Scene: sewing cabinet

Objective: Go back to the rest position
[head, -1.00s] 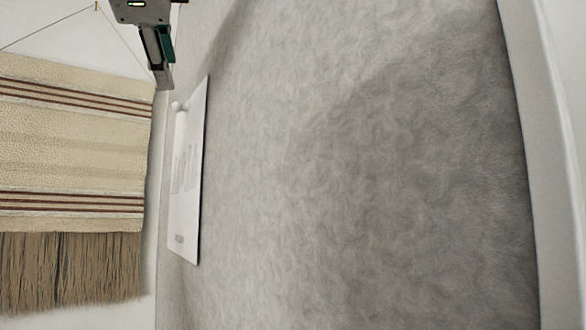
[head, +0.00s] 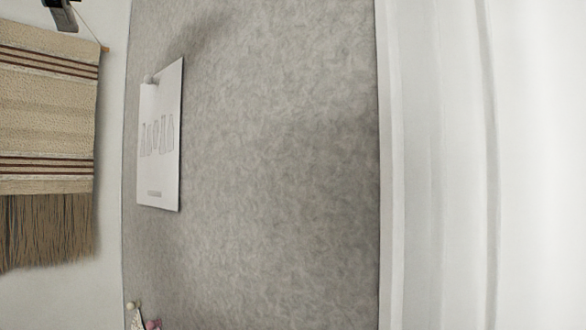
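The tip of a gripper, seemingly my left one (head: 64,14), shows at the top left edge, in front of the white wall and above the wall hanging. Only a dark fingertip part is in the picture, and the rest is cut off by the top edge. I cannot tell whether it is open or shut, and I see nothing held in it. My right gripper is not in view.
A striped, fringed wall hanging (head: 45,115) hangs at the left. A grey pinboard (head: 280,170) fills the middle, with a pinned white sheet (head: 160,135). Pins and small patterned pieces (head: 137,318) show at the bottom. A pale frame (head: 391,170) and white surface are at the right.

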